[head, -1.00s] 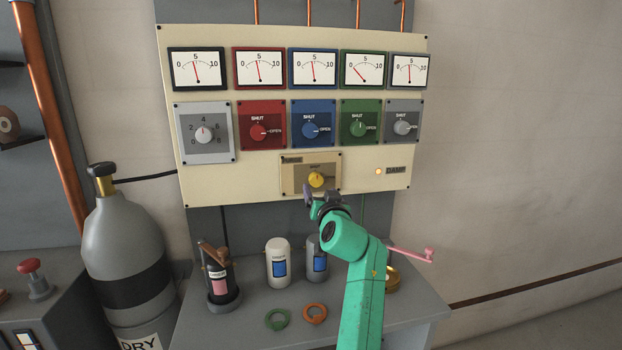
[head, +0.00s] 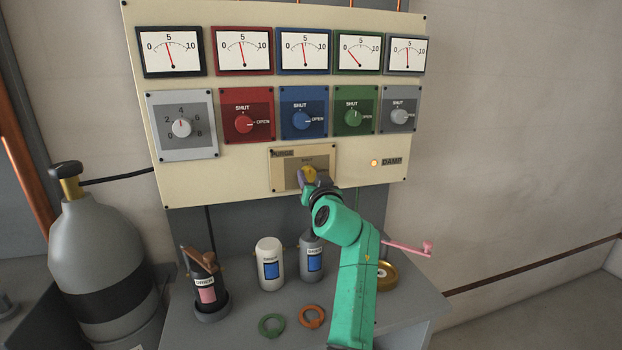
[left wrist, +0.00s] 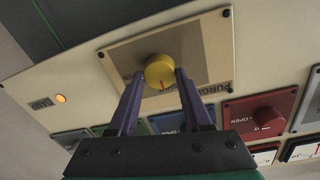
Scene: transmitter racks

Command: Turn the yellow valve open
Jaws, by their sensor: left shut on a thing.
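The yellow valve (head: 309,172) is a round knob on a beige plate marked PURGE (head: 325,158), low on the cream panel. My left gripper (head: 306,181) is at the knob and partly covers it in the head view. In the left wrist view, the yellow valve (left wrist: 160,70) sits between the two purple fingertips of my left gripper (left wrist: 157,77), which is shut on it. The knob's red mark points down in that upside-down view, roughly toward the plate's SHUT side. My right gripper is out of view.
Red (head: 243,124), blue (head: 303,121) and green (head: 354,118) valves sit above, under several gauges. An amber DAMP lamp (head: 374,163) is lit. Canisters and rings stand on the grey bench (head: 240,335) below. A pink lever (head: 408,246) juts out at right.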

